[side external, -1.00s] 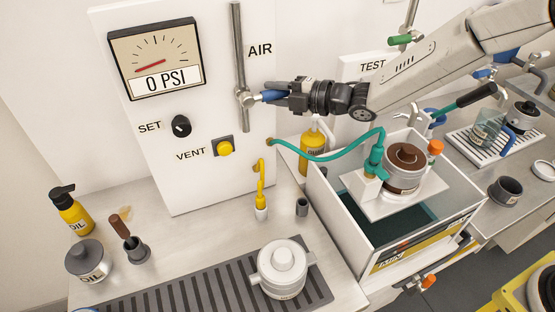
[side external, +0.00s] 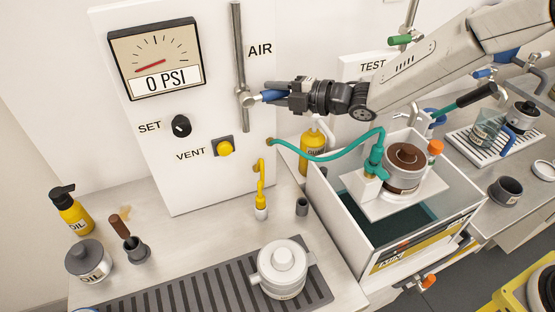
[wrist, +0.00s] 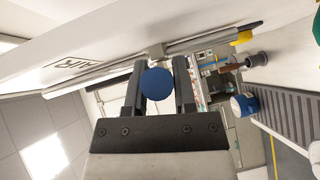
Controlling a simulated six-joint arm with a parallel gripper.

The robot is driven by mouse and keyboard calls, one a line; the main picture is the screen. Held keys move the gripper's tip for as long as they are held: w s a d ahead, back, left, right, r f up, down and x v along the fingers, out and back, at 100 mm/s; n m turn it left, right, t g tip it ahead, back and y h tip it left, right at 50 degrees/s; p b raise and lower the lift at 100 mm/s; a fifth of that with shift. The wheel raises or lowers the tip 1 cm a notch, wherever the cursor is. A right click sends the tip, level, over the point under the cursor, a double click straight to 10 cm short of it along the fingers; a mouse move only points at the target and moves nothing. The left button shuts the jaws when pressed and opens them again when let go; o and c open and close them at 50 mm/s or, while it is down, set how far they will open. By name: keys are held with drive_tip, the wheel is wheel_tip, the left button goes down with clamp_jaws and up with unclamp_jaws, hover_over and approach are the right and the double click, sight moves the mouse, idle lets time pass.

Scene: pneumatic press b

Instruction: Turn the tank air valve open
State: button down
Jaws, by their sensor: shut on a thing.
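The blue air valve handle (side external: 272,97) sticks out to the right from the vertical grey pipe (side external: 239,60) beside the word AIR on the white panel. My gripper (side external: 284,97) is shut on this handle. In the wrist view the blue round end of the handle (wrist: 157,82) sits between my two dark fingers (wrist: 159,95). The handle lies roughly across the pipe. The gauge (side external: 157,65) on the panel reads 0 PSI. Part of the handle is hidden by my fingers.
The SET knob (side external: 181,126) and yellow VENT button (side external: 225,147) are on the panel, below and left. A teal hose (side external: 330,153) runs from the panel to the white-walled tank (side external: 395,235). A yellow bottle (side external: 312,152) stands below my gripper. A lidded pot (side external: 281,268) stands on the bench.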

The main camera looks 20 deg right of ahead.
drive_tip(key=shift+a+r+n+g+h, duration=0.1)
drive_tip(key=shift+r+n+g+h, duration=0.3)
drive_tip(key=shift+r+n+h, duration=0.55)
drive_tip(key=shift+a+r+n+g+h, duration=0.2)
drive_tip(key=shift+r+n+h, duration=0.1)
drive_tip(key=shift+h, duration=0.3)
drive_tip(key=shift+a+r+n+g+h, duration=0.1)
drive_tip(key=shift+r+n+g+h, duration=0.15)
drive_tip(key=shift+h, duration=0.3)
drive_tip(key=shift+a+r+n+h, duration=0.25)
drive_tip(key=shift+r+n+h, duration=0.15)
drive_tip(key=shift+h, duration=0.2)
drive_tip(key=shift+c, duration=2.2)
unclamp_jaws()
drive_tip(key=shift+s+d+r, duration=0.1)
drive_tip(key=v, duration=0.7)
drive_tip(key=shift+s, duration=0.15)
